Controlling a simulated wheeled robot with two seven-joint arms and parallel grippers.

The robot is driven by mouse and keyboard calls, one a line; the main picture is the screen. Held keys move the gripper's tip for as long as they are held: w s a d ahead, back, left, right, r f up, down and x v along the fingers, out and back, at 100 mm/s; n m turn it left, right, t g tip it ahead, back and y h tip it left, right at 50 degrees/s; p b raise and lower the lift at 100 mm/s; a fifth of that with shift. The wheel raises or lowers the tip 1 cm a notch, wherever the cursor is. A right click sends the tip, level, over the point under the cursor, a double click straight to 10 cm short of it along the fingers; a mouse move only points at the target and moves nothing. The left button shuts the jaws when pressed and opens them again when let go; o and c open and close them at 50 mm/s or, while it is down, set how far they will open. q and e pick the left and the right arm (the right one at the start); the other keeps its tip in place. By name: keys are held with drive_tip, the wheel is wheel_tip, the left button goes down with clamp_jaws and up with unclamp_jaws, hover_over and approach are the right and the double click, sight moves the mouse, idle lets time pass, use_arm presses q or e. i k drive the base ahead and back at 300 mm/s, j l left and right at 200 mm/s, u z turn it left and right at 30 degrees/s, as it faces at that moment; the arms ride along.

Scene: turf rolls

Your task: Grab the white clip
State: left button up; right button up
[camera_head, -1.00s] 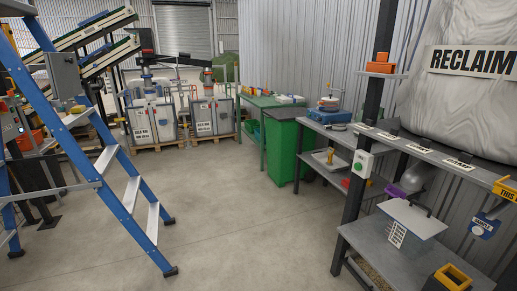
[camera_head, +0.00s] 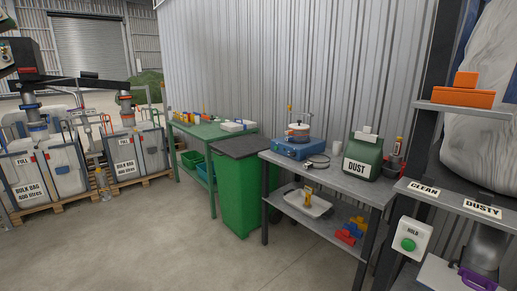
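Neither of my grippers shows in the head view.
A green bin with a dark lid (camera_head: 240,195) stands left of the bench. A blue scale (camera_head: 300,147) and a white cup (camera_head: 337,147) share the benchtop. A dark post and shelf with orange blocks (camera_head: 465,97) stand at right. Floor in front is clear.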

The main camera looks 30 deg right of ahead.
sight(366, 135)
drive_tip(key=i+j+z, duration=0.1)
drive_tip(key=i+z, duration=0.3)
drive_tip(key=i+j+z, duration=0.25)
drive_tip(key=i+z, duration=0.2)
drive_tip(key=i+j+z, duration=0.8)
drive_tip(key=j, duration=0.1)
